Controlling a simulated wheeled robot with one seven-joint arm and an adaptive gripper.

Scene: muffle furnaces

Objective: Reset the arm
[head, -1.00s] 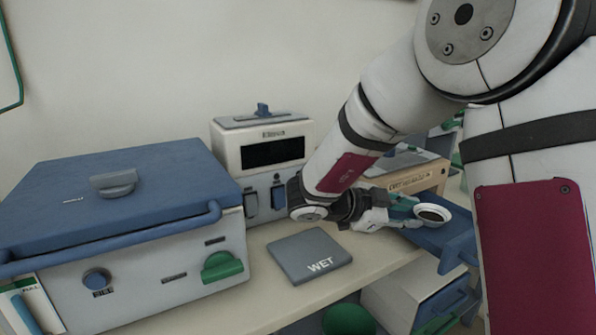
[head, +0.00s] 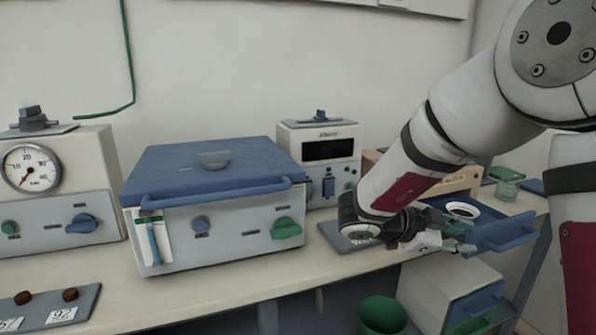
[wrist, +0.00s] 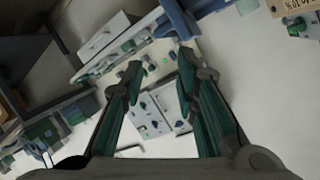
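My arm reaches across the right side of the head view. My gripper (head: 462,234) is over the right part of the bench, in front of a small white dish with dark contents (head: 463,211). The dish appears to rest at a blue open tray or door (head: 505,231). In the wrist view my gripper (wrist: 160,66) has its two green-lined fingers apart, with nothing between them. A grey mat (head: 336,237) lies partly hidden behind my arm.
A blue-lidded furnace (head: 180,227) stands mid-bench, with a white display unit (head: 326,150) behind it. A gauge box (head: 60,190) is at left. A green bin (head: 381,315) and white drawers (head: 450,295) are below.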

